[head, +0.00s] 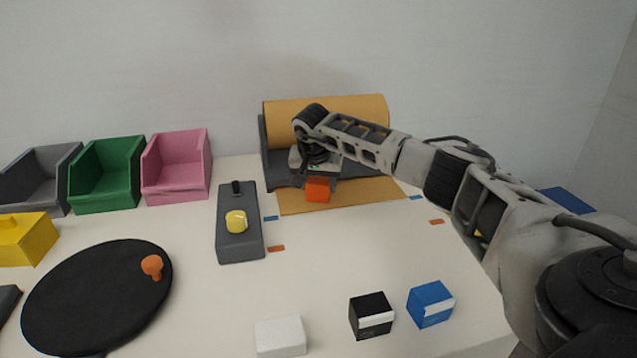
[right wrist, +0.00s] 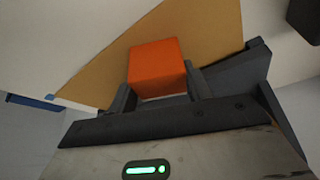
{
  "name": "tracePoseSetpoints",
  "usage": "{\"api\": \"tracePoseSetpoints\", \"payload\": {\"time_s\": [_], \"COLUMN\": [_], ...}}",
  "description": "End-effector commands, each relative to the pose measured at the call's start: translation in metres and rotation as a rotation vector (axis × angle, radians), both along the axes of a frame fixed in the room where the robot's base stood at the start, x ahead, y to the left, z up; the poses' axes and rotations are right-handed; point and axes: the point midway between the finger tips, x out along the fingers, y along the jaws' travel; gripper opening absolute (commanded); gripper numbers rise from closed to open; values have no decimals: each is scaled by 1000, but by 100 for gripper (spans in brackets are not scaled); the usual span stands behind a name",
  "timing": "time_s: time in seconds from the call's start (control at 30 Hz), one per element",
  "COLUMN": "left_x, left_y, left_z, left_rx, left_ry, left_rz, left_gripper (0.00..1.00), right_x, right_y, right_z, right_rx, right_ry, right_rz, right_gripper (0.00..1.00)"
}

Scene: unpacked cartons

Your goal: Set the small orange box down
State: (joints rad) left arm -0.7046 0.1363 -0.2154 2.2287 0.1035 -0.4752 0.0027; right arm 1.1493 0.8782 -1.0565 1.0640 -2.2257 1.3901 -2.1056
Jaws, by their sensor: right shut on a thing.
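The small orange box (head: 317,189) is near the back middle of the table, in front of a roll of brown paper. My right gripper (head: 317,176) is above it and shut on it. In the right wrist view the orange box (right wrist: 157,69) sits between the two dark fingers of the gripper (right wrist: 160,88). The brown paper sheet (right wrist: 98,75) lies beyond the box. Whether the box touches the sheet is hard to tell. My left gripper is not in view.
The paper roll (head: 270,112) in its dark holder stands behind. A grey tape dispenser (head: 240,247) is to the left. Black (head: 371,318), blue (head: 431,304) and white (head: 280,337) boxes stand in front. Bins line the back left, beyond a black turntable (head: 85,300). The table's middle is clear.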

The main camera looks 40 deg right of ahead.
Motion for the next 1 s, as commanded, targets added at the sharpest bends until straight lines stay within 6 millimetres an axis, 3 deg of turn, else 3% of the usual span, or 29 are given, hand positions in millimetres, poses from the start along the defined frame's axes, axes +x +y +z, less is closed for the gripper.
{"api": "tracePoseSetpoints", "payload": {"time_s": [0.17,0.2,0.27,0.67,1.0], "left_x": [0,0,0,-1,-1], "left_y": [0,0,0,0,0], "left_z": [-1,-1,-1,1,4], "left_rx": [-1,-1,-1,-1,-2], "left_ry": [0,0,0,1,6], "left_rz": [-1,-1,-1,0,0], "left_gripper": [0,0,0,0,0], "right_x": [0,0,0,-1,-17], "right_y": [0,0,0,1,22], "right_z": [-3,-3,-3,6,70], "right_rx": [0,1,1,0,0], "right_ry": [0,-1,-1,-2,-5], "right_rz": [0,0,0,1,2], "right_gripper": [24,55,71,71,71]}}
